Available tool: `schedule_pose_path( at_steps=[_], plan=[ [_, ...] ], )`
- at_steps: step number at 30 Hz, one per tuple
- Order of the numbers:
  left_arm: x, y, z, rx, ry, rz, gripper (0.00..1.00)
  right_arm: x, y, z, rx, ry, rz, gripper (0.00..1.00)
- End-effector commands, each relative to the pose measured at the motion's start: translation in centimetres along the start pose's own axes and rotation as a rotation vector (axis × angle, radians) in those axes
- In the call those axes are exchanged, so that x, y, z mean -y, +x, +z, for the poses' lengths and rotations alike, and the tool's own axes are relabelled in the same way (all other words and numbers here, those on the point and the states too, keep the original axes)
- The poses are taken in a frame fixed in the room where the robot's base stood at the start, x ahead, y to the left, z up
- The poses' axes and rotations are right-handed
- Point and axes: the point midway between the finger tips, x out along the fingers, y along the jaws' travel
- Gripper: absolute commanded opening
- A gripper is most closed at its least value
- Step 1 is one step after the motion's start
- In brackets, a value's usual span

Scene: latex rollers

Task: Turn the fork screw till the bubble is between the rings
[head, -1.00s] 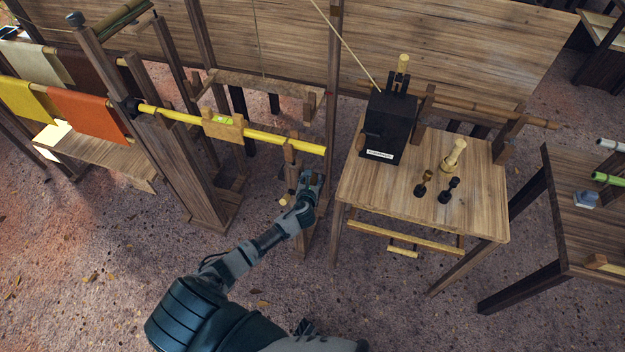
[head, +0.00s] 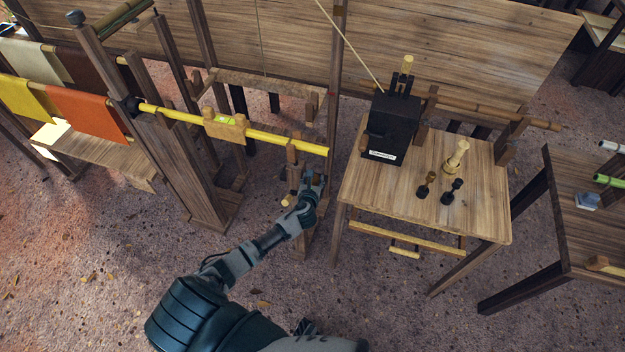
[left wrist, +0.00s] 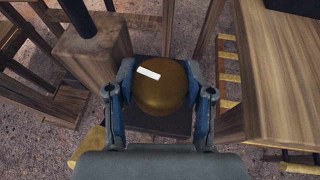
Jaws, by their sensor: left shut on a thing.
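A yellow roller (head: 275,143) runs from the dark left post to a wooden fork post (head: 292,155) at its right end. A wooden level block (head: 238,132) with a small yellow-green vial (head: 222,121) sits on the roller. The bubble and rings are too small to make out. My left gripper (head: 314,180) is low beside the fork post. In the left wrist view, its fingers are shut on a round brass-brown screw knob (left wrist: 163,90), one on each side. The knob has a white mark (left wrist: 148,73) on top. My right gripper is not in view.
A wooden table (head: 390,205) at right carries a black box (head: 390,128) and several small pegs. An upright pole (head: 333,90) stands behind the gripper. Orange cloth (head: 88,112) hangs on the roller line at left. Ground in front of the post is clear.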

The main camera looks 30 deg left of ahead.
Motion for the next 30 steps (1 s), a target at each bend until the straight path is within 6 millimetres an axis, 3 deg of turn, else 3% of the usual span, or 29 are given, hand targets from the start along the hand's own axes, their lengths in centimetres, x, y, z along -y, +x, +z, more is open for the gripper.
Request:
schedule_pose_path(
  at_steps=[11,12,13,20,23,26,30],
  plan=[
    [-0.1,0.0,-0.5,-0.009,0.001,0.002,0.17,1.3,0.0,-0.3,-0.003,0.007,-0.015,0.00],
    [-0.1,0.0,-0.5,-0.009,0.001,0.002,0.54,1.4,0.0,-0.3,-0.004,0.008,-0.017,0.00],
    [-0.1,0.0,-0.5,-0.009,0.001,0.002,0.62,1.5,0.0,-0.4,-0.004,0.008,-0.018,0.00],
    [-0.1,0.0,-0.3,-0.005,0.001,0.003,0.63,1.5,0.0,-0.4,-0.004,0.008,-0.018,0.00],
    [-0.1,-0.1,-0.2,-0.003,0.001,0.003,0.63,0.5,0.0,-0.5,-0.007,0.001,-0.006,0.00],
    [-0.2,-0.9,-0.2,-0.003,0.001,0.003,0.63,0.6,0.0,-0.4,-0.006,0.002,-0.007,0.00],
    [-0.1,-3.3,-0.3,-0.004,0.002,0.001,0.63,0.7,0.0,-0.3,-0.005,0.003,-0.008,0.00]
  ],
)
